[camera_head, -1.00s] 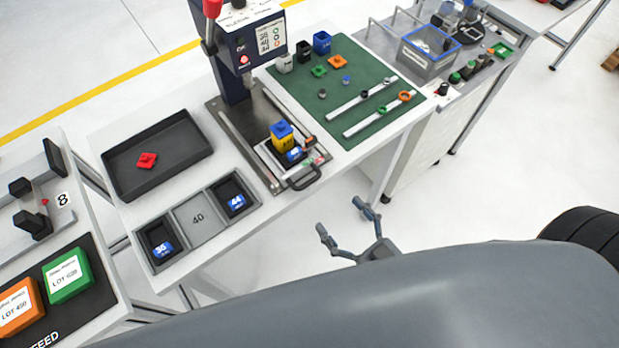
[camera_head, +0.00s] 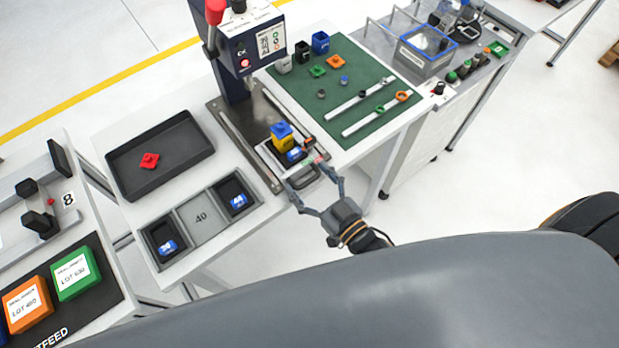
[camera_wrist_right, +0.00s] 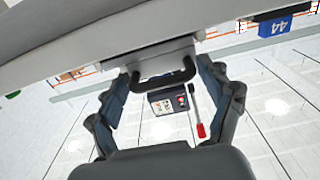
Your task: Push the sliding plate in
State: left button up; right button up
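The sliding plate (camera_head: 268,160) is a light grey plate on the press's metal base, pulled out toward the table's front edge. It carries a yellow block (camera_head: 284,142) with a blue top and a small blue label. Its dark U-shaped handle (camera_head: 305,178) sticks out at the front and also shows in the right wrist view (camera_wrist_right: 163,86). My right gripper (camera_head: 314,178) is open, one finger on each side of the handle. In the right wrist view, the open fingers (camera_wrist_right: 167,70) flank the handle; contact cannot be told. My left gripper is not in view.
The press (camera_head: 240,55) with a red-knobbed lever stands behind the plate. A green mat (camera_head: 335,85) with small parts lies to the right. A dark tray (camera_head: 185,175) and a bin row (camera_head: 200,218) are to the left. The floor before the table is clear.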

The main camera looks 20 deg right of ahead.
aim_at(293, 161)
jog(key=c, duration=1.2)
jog(key=b+x, duration=0.1)
jog(key=x, duration=0.7)
jog(key=shift+w+a, duration=0.1)
jog(key=shift+w, duration=0.25)
jog(key=o, duration=1.4)
jog(key=shift+s, duration=0.15)
jog(key=v, duration=1.2)
jog(key=shift+c, duration=0.5)
